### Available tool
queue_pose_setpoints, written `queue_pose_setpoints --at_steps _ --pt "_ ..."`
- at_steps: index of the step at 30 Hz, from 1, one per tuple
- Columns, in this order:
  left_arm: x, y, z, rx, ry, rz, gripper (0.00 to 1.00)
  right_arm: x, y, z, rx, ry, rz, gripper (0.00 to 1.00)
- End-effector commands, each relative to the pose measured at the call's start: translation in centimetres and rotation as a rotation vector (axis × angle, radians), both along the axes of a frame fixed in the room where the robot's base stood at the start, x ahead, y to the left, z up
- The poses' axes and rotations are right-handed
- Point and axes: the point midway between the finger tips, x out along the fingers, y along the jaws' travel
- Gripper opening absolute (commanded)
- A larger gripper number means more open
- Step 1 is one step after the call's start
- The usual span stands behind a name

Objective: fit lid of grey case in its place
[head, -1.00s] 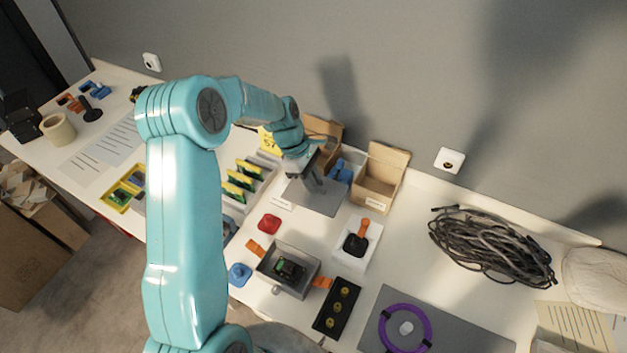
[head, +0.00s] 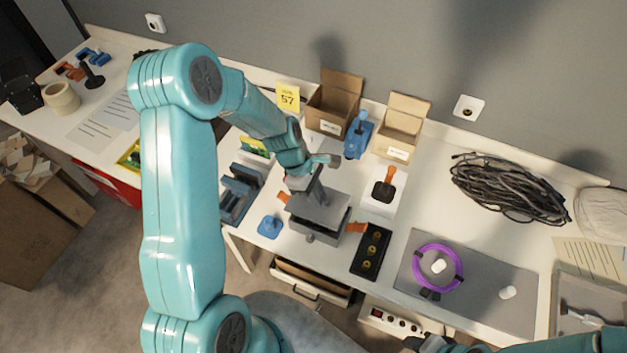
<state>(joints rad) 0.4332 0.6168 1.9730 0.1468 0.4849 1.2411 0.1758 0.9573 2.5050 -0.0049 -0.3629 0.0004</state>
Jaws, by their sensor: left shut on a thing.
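My left gripper (head: 318,196) is shut on the flat grey lid (head: 325,214) by its upright handle. The lid is over the grey case (head: 312,239) and covers most of its opening. A dark gap shows between the lid's front edge and the case wall, so the lid looks slightly raised; I cannot tell whether it touches anywhere. The case's contents are hidden.
A blue object (head: 270,226) lies left of the case, and a black tray (head: 361,263) with yellow round parts lies to its right. A drawer (head: 310,285) is open below the table's front edge.

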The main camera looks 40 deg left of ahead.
Motion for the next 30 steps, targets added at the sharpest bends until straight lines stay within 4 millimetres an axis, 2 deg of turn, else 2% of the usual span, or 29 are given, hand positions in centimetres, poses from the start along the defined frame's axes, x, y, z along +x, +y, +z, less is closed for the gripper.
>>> queue_pose_setpoints --at_steps 4,8,15,20,30 --pt "0.3 -0.6 -0.9 0.000 -0.001 -0.012 0.00 0.0 0.0 -0.8 0.000 0.000 0.000 0.43" --pt "0.5 -0.7 -1.3 0.000 -0.001 -0.012 0.00 0.0 0.0 -1.2 0.000 0.000 0.000 0.43" --pt "0.7 -0.7 -3.2 0.000 -0.001 -0.011 0.00 0.0 0.0 -2.8 0.000 0.000 0.000 0.43" --pt "0.6 -0.6 -2.7 0.000 -0.001 -0.011 0.00 0.0 0.0 -2.2 0.000 0.000 0.000 0.43" --pt "0.3 -0.5 -3.5 0.000 -0.001 -0.012 0.00 0.0 0.0 -2.9 0.000 0.000 0.000 0.43"
